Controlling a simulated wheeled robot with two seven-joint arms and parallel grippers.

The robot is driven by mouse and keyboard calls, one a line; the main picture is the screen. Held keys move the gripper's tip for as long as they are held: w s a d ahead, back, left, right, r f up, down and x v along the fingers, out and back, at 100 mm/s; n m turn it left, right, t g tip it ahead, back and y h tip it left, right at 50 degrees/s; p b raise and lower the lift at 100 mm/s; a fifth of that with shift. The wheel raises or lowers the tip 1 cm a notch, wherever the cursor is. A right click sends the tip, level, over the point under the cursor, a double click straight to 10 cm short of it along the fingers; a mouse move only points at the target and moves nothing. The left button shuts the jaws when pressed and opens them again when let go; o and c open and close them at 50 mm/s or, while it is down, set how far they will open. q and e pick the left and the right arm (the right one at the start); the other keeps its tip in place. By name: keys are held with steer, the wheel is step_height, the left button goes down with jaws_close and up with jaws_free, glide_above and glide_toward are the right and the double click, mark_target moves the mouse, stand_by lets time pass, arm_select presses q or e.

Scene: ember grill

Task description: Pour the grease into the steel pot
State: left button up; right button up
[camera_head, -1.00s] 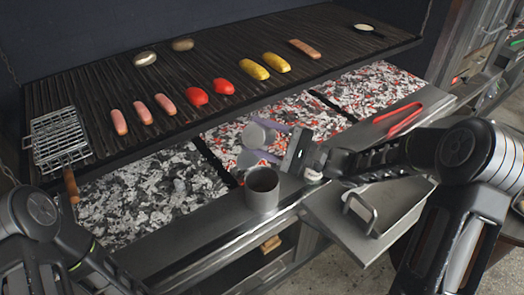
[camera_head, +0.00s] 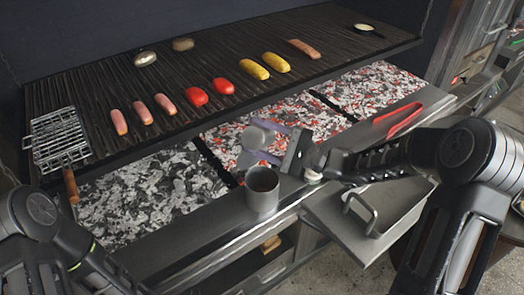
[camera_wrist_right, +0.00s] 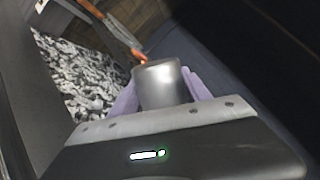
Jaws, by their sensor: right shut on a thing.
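The steel pot (camera_head: 262,194) stands upright and open on the metal ledge in front of the coals, and its inside looks dark. My right gripper (camera_head: 262,144) is just behind and above the pot, over the coals. Its purple fingers also show in the right wrist view (camera_wrist_right: 163,88). The gripper is shut on a grey metal cup (camera_wrist_right: 162,86), which sits between the fingers there. In the head view the cup's outline is hard to make out, and no grease can be seen. My left gripper is outside the frames; only its arm shows at lower left.
A metal tray with a handle (camera_head: 408,205) lies right of the pot under my right arm. Red tongs (camera_head: 398,121) lie on the ledge. A wire basket (camera_head: 57,143), sausages and vegetables lie on the grill grate (camera_head: 220,55). The ledge left of the pot is clear.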

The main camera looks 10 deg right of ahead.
steer(key=n, duration=0.1)
steer(key=s+n, duration=0.1)
steer(key=shift+a+f+n+g, duration=0.35)
steer(key=shift+n+g, duration=0.05)
steer(key=shift+s+a+f+n, duration=0.15)
steer(key=shift+f+n, duration=0.1)
steer(key=shift+n, duration=0.35)
arm_select(q)
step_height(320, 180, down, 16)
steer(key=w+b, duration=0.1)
steer(key=b, duration=1.6)
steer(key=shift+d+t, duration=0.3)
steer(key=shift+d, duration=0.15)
arm_select(e)
steer(key=s+a+f+n+h, duration=0.1)
steer(key=f+n, duration=0.3)
steer(key=n, duration=0.5)
steer(key=s+a+f+n+g+h, duration=0.1)
steer(key=s+a+f+n+h, duration=0.1)
steer(key=n, duration=0.8)
steer(key=shift+s+a+f+n, duration=0.3)
steer(key=shift+s+a+f, duration=0.2)
steer(key=shift+s+f, duration=0.7)
steer(key=shift+w+f, duration=0.2)
steer(key=shift+f, duration=0.1)
